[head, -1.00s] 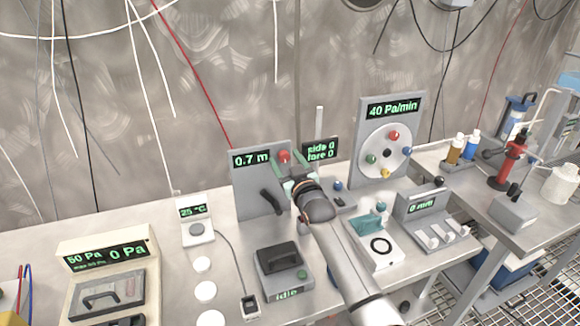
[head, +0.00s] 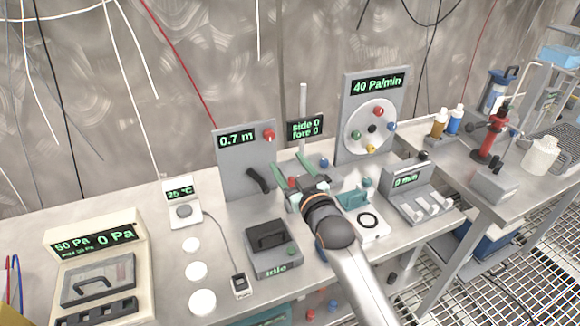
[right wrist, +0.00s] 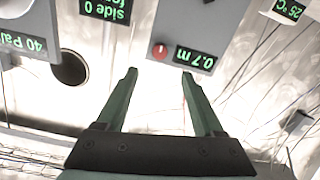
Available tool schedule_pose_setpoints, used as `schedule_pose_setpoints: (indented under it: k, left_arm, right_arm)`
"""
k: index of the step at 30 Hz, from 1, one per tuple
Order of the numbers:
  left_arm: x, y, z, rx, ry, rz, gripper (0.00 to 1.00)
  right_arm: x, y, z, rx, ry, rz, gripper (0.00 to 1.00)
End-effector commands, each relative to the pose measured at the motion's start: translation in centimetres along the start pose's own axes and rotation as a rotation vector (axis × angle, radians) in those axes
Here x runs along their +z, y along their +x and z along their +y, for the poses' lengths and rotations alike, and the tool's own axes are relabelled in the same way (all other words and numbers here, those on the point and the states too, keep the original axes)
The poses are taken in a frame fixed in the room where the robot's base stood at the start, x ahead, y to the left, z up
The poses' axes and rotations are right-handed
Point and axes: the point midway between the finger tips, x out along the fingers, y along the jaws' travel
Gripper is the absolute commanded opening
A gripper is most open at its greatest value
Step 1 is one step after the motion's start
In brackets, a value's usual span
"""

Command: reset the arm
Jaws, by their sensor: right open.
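My right gripper (head: 287,160) is open and empty, its two green fingers spread apart above the bench in front of the 0.7 m panel (head: 232,165). The right wrist view also shows the open gripper (right wrist: 158,76), with nothing between the fingers. The panel's red knob (head: 269,135) stands clear of the fingers, and it shows in the right wrist view (right wrist: 160,50). A black lever (head: 259,180) sits low on the same panel, left of the gripper. My left gripper is not in view.
A "side 0 fore 0" display (head: 305,129) and a 40 Pa/min panel (head: 347,100) with a round dial stand behind and right of the gripper. A grey box (head: 272,262) and a 0 mm device (head: 415,197) flank my arm. A second bench (head: 465,185) stands at right.

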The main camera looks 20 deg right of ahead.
Motion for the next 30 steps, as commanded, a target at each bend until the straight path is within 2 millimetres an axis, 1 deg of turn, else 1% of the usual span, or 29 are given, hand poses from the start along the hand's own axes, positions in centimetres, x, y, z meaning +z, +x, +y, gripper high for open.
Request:
schedule_pose_setpoints:
  k: [3,16,18,20,23,24,26,27,29,30]
  left_arm:
    - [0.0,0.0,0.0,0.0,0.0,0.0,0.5]
    - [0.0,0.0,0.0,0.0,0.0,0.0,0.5]
    - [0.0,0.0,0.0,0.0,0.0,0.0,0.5]
    - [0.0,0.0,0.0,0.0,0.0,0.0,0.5]
    - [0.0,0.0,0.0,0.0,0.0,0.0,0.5]
    - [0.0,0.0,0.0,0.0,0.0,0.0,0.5]
    - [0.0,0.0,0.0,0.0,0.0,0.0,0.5]
    - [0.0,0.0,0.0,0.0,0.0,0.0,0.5]
    - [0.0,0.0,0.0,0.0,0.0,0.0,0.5]
    - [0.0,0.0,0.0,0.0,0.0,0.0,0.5]
  right_arm:
    - [0.0,-0.4,0.0,0.0,0.0,-0.001,0.69]
    - [0.1,-0.4,0.0,0.0,0.0,-0.003,0.69]
    - [0.6,-0.8,-0.1,-0.004,0.001,-0.023,0.69]
    - [1.8,-1.6,-0.3,-0.011,0.003,-0.067,0.69]
    - [5.0,-4.3,-0.9,-0.033,0.011,-0.201,0.69]
    - [6.6,-6.0,-1.2,-0.045,0.015,-0.272,0.69]
    - [9.0,-8.8,-1.8,-0.065,0.023,-0.388,0.69]
    - [10.5,-10.9,-2.1,-0.078,0.028,-0.466,0.69]
    - [12.4,-14.0,-2.6,-0.096,0.032,-0.579,0.69]
    - [13.4,-16.0,-2.9,-0.107,0.035,-0.648,0.69]
